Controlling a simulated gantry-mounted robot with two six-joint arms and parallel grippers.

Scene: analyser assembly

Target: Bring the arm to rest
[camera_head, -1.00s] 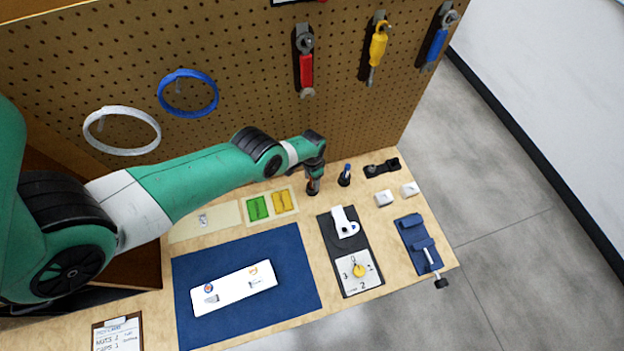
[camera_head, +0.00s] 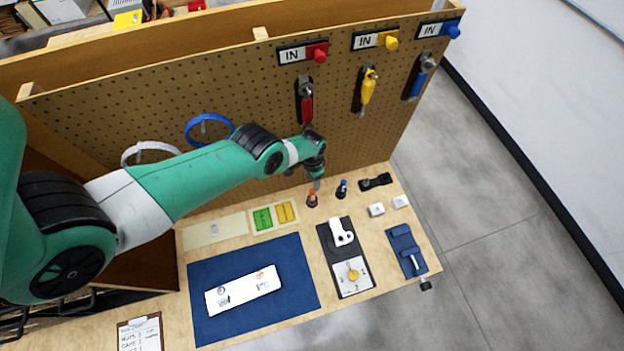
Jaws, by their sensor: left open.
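My left arm comes in from the left and reaches across the back of the workbench. My left gripper (camera_head: 318,183) is open and points down just above a small dark holder with a red top (camera_head: 312,197). Whether its fingertips touch the red top I cannot tell. A second small holder with a blue top (camera_head: 342,188) stands just to its right. My right gripper is not in view.
A blue mat (camera_head: 220,326) bears a white plate (camera_head: 243,290). Green (camera_head: 262,219) and yellow (camera_head: 287,212) pieces, a dial panel (camera_head: 352,274) and a blue vise (camera_head: 406,248) lie nearby. The pegboard (camera_head: 250,95) with hanging tools stands close behind the arm.

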